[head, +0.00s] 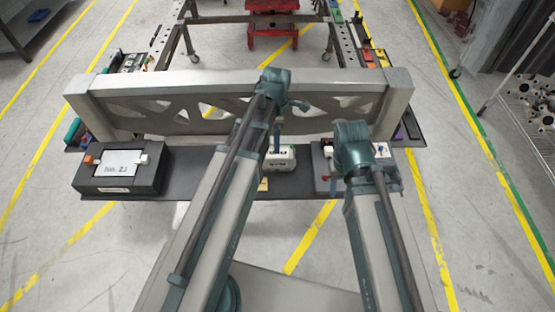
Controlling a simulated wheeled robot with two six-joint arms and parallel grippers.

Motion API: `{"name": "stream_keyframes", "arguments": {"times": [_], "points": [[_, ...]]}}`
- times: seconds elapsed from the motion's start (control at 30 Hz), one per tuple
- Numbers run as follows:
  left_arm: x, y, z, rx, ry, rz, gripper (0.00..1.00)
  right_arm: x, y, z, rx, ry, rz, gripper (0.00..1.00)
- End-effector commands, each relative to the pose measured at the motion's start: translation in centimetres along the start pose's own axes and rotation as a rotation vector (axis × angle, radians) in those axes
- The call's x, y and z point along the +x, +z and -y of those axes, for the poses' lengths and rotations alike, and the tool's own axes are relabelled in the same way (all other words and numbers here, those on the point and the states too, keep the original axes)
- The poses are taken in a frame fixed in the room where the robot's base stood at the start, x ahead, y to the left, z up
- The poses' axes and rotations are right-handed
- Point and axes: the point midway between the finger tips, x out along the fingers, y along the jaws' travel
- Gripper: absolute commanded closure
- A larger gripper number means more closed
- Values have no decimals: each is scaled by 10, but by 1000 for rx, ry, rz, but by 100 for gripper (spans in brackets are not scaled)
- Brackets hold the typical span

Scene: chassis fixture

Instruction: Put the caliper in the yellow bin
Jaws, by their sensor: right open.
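I cannot make out the caliper in the head view; it may be hidden or too small to tell. A small yellow piece (263,185) shows at the tray's front edge, partly hidden by my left arm; I cannot tell if it is the yellow bin. My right gripper (341,171) is open above the right part of the dark tray, mostly hidden by its own wrist. My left gripper (278,142) points down in front of the beam, above a pale box; its jaws are too small to read.
A long grey beam with cutouts (178,107) spans the fixture behind the dark tray (205,180). A black box with a label (121,164) stands at left, the pale box (282,159) in the middle. A red stand (272,25) is farther back. Open floor lies either side.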

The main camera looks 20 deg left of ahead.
Motion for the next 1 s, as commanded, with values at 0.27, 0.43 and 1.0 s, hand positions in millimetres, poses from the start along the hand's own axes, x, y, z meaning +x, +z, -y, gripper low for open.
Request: {"name": "stream_keyframes", "arguments": {"times": [0.27,0.43,1.0], "points": [[46,0,0,2,0,0,0,46,-3,4,0,0,0,50],[68,0,0,2,0,0,0,68,-4,6,0,0,0,50],[94,2,-1,2,0,0,0,94,-6,9,0,0,0,50]]}}
